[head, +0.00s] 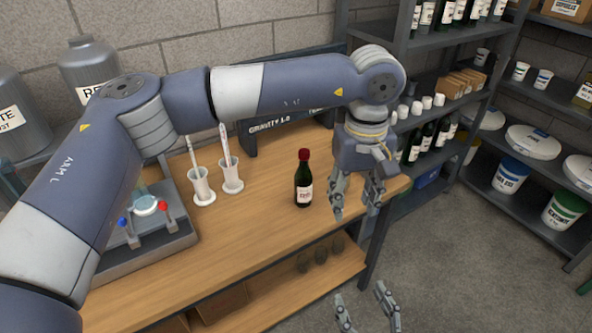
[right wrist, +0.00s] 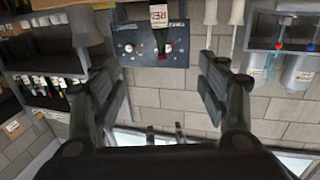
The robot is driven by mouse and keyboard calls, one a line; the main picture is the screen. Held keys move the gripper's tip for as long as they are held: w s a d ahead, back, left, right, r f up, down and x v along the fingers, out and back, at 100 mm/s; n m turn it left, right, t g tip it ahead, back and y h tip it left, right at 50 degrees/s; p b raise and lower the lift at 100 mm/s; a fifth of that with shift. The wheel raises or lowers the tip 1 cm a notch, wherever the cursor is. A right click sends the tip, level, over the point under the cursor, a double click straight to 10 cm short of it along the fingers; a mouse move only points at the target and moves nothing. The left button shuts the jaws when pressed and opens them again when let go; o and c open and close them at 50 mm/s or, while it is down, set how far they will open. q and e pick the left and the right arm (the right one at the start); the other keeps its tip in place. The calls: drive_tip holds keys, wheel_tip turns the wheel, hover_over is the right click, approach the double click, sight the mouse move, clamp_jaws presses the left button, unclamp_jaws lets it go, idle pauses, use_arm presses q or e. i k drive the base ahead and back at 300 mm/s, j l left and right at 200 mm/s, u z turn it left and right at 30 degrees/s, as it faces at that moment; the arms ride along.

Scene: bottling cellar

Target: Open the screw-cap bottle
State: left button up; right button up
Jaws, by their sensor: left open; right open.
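The screw-cap bottle (head: 304,190) is dark green with a white label and a red cap (head: 304,154). It stands upright on the wooden bench (head: 262,212), near its right end. My left gripper (head: 355,202) hangs fingers-down to the right of the bottle, open, empty and apart from it. My right gripper (head: 366,302) is open and empty, low in front of the bench edge. In the right wrist view the picture is upside down; the bottle (right wrist: 161,38) shows at the top, beyond and between the spread fingers (right wrist: 163,90), not touching them.
Two white holders (head: 202,188) with upright sticks stand left of the bottle. A dark panel (head: 285,117) is behind it. A grey tray unit (head: 140,250) with red and blue taps is at left. Shelves (head: 425,120) with bottles stand at right; floor between is clear.

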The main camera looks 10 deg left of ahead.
sight(302, 179)
drive_tip(key=i+j, duration=0.7)
drive_tip(key=i, duration=0.1)
